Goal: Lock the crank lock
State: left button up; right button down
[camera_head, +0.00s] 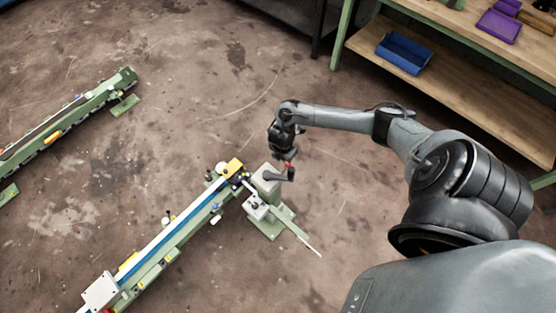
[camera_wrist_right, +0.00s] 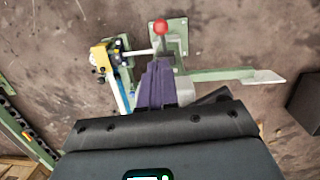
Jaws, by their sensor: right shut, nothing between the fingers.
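The crank lock (camera_head: 268,180) is a light grey block with a dark crank arm and a red knob (camera_head: 289,165), on a green stand beside the end of the rail. The red knob also shows in the right wrist view (camera_wrist_right: 160,27), just beyond my fingertips. My right gripper (camera_head: 285,155) is above and close to the crank. In the right wrist view its purple fingers (camera_wrist_right: 157,66) are shut with nothing between them and cover part of the lock. I cannot tell whether they touch the crank. My left gripper is in neither view.
A green rail machine with a blue-and-white strip (camera_head: 180,222) and a yellow end block (camera_head: 234,167) runs to the lower left. A flat green arm (camera_head: 302,239) sticks out from the stand. A second rail (camera_head: 60,123) is at the left. A wooden shelf (camera_head: 460,95) holds a blue bin (camera_head: 404,54).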

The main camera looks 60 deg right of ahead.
jog(key=b, duration=0.4)
send_over(285, 169)
notch_tip(285, 169, down, 8)
jog(key=shift+s+a+f, duration=0.1)
jog(key=shift+a+f, duration=0.05)
jog(key=shift+f, duration=0.1)
jog(key=shift+d+f+b, duration=0.2)
jog(key=shift+f+b, duration=0.15)
jog(key=shift+f, duration=0.35)
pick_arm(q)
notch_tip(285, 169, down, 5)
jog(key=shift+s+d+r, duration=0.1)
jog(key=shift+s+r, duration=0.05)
